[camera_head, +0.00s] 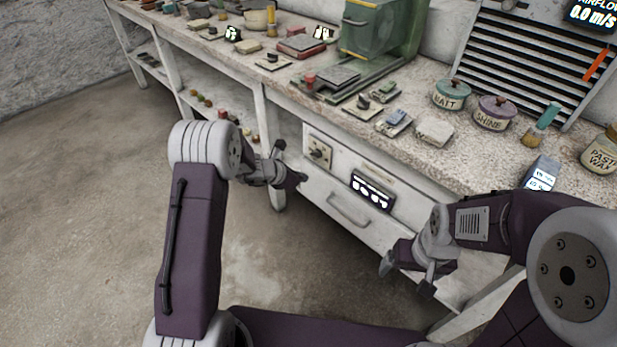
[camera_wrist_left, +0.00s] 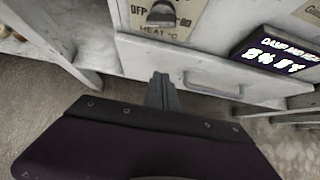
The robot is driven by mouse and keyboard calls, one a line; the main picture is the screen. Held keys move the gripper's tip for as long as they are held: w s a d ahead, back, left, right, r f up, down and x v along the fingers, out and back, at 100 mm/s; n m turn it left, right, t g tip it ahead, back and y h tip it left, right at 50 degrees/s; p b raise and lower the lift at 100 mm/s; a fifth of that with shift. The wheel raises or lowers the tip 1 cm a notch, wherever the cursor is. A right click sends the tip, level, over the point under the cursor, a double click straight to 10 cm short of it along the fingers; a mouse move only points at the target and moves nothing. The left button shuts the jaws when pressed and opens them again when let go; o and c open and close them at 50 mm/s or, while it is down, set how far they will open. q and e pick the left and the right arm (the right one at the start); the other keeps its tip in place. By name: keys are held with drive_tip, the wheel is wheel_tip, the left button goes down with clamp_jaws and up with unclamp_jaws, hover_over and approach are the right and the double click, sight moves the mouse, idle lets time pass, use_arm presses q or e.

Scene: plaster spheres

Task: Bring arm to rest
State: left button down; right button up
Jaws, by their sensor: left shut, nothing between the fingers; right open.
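My left gripper (camera_head: 291,165) is in front of the workbench's drawer side, below the bench top, in the head view. In the left wrist view its fingers (camera_wrist_left: 160,80) are together with nothing between them. My right gripper (camera_head: 405,277) is lower right in the head view, pointing down in front of the bench. Its fingers are apart and empty. No loose object touches either gripper.
The workbench (camera_head: 240,70) carries a green machine (camera_head: 378,28), a green WAIT tin (camera_head: 452,95), a purple SHINE tin (camera_head: 493,113) and a paste wax jar (camera_head: 602,152). A drawer handle (camera_head: 348,210) and lit display (camera_head: 372,191) face my arms. Floor at left is clear.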

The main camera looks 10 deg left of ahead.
use_arm(q)
drive_tip(key=p+v, duration=0.1)
drive_tip(key=v, duration=0.5)
drive_tip(key=shift+a+r, duration=0.2)
drive_tip(key=shift+a, duration=0.05)
drive_tip(key=shift+s, duration=0.1)
wheel_tip(320, 180, up, 5)
drive_tip(key=d+m, duration=0.1)
drive_tip(key=d, duration=0.2)
drive_tip(key=s+d+r+m+g, duration=0.2)
drive_tip(key=s+d+m, duration=0.1)
drive_tip(key=s+m, duration=0.5)
drive_tip(key=s+a+f+m+g+y, duration=0.2)
drive_tip(key=s+a+m+y, duration=0.15)
drive_tip(key=s+m, duration=0.55)
drive_tip(key=s+a+f+m+g+y, duration=0.2)
drive_tip(key=s+a+m, duration=0.3)
drive_tip(key=s+m, duration=0.45)
wheel_tip(320, 180, up, 26)
drive_tip(key=m+p, duration=0.1)
drive_tip(key=p, duration=2.5)
drive_tip(key=shift+w+a+f, duration=0.25)
drive_tip(key=shift+w+a, duration=0.05)
drive_tip(key=shift+w, duration=0.15)
